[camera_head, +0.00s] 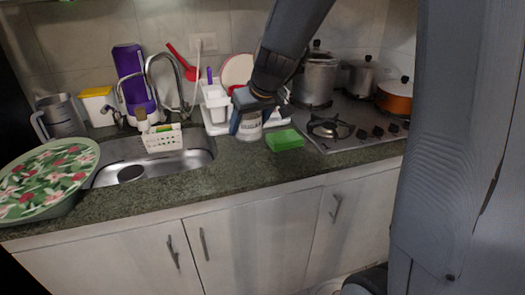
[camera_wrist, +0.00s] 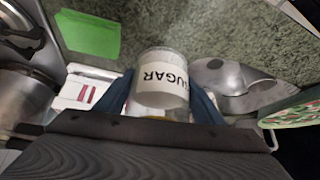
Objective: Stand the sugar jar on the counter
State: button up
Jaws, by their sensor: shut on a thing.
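The sugar jar (camera_wrist: 162,78) is a clear glass jar with a white label reading SUGAR, seen upside down in the wrist view. In the head view the jar (camera_head: 250,128) is upright between my gripper's fingers, above or at the green stone counter (camera_head: 245,170), just left of a green sponge. My gripper (camera_head: 248,118) is shut on the jar, with a blue finger on each side of it in the wrist view. I cannot tell whether the jar's base touches the counter. Part of the jar is hidden by the near finger.
The green sponge (camera_head: 285,140) lies close to the right of the jar. The stove (camera_head: 345,128) with pots is further right. A white rack (camera_head: 215,105) stands behind. The sink (camera_head: 125,172) and a floral tray (camera_head: 45,180) are left. The counter's front strip is clear.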

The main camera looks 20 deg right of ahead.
jog(key=f, duration=0.2)
jog(key=d+f+b, duration=0.1)
jog(key=f, duration=0.1)
jog(key=shift+w+f, duration=0.1)
jog(key=shift+f, duration=0.2)
jog(key=shift+f+b, duration=1.25)
jog(key=shift+f, duration=0.6)
jog(key=shift+f, duration=0.15)
jog(key=o, duration=1.6)
jog(key=shift+a, duration=0.1)
